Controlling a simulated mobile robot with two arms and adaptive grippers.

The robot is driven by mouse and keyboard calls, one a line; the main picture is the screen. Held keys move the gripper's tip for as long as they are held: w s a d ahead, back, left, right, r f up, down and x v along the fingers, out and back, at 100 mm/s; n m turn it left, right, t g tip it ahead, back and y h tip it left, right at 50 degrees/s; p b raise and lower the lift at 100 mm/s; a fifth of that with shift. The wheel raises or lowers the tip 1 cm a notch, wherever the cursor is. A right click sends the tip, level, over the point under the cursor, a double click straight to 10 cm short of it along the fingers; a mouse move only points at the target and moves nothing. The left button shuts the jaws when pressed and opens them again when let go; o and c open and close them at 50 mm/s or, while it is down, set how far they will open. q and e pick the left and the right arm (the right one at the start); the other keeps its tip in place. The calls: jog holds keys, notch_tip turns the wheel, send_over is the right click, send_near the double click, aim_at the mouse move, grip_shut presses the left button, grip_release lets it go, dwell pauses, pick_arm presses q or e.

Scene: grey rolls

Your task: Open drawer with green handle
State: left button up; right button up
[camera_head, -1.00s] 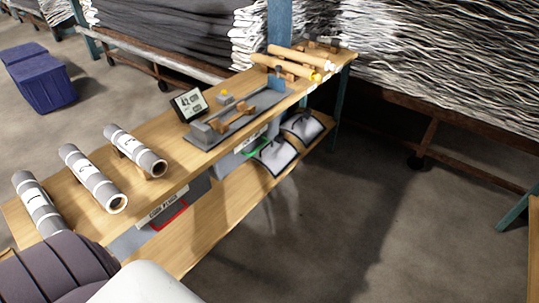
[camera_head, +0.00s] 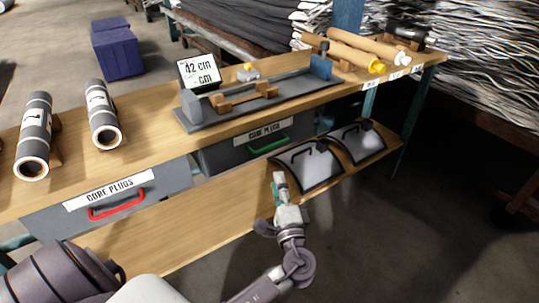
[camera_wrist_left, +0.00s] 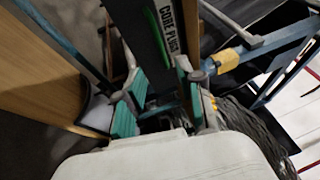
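The green handle (camera_head: 270,143) is on the front of a grey drawer (camera_head: 222,160) labelled "CORE PLUGS", under the wooden bench top. The drawer looks shut. In the left wrist view, the green handle (camera_wrist_left: 158,36) shows as a narrow strip beyond the fingers, beside the drawer's label (camera_wrist_left: 166,22). My left gripper (camera_head: 280,183) is below and in front of this drawer, apart from the handle. In the left wrist view, its teal-padded fingers (camera_wrist_left: 157,95) are spread with nothing held between them. My right gripper is not in view.
A second grey drawer with a red handle (camera_head: 116,205) is to the left. A measuring fixture (camera_head: 240,110) and grey rolls (camera_head: 103,115) are on the bench top (camera_head: 150,150).

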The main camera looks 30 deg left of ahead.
aim_at(270, 146)
pick_arm(q)
jog(key=x, duration=1.3)
jog(key=shift+w+a, duration=0.1)
jog(key=shift+w, duration=0.15)
jog(key=shift+f, duration=0.1)
grip_shut()
